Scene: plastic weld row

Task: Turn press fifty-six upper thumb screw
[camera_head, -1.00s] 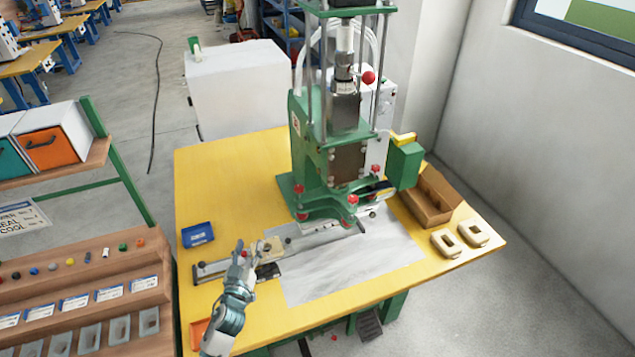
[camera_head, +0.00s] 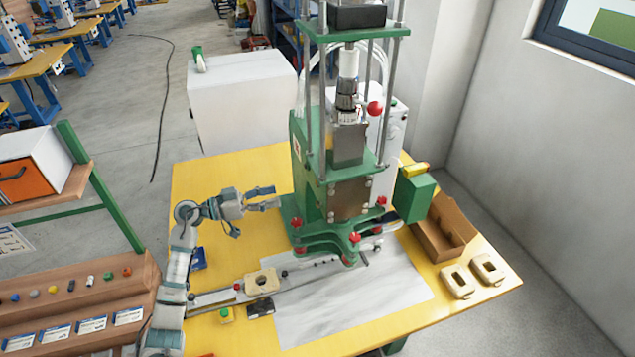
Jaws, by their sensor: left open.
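The green press (camera_head: 330,190) stands upright on the yellow table. Several red knobs show on it: one high on the right (camera_head: 375,108), an upper left one (camera_head: 297,222) and a lower left one (camera_head: 301,252) at the base, a front one (camera_head: 354,237), and others on the right. I cannot tell which is the upper thumb screw. My left gripper (camera_head: 268,198) is open and empty, its fingers pointing right at the press's left side, above and left of the upper left knob and apart from it. My right gripper is out of view.
A metal rail with a beige part (camera_head: 262,281) lies in front of the press. A green button box (camera_head: 226,315), a blue tray (camera_head: 199,258) and a cardboard box (camera_head: 443,228) are on the table. Two beige parts (camera_head: 487,267) lie at the right. The table's back left is clear.

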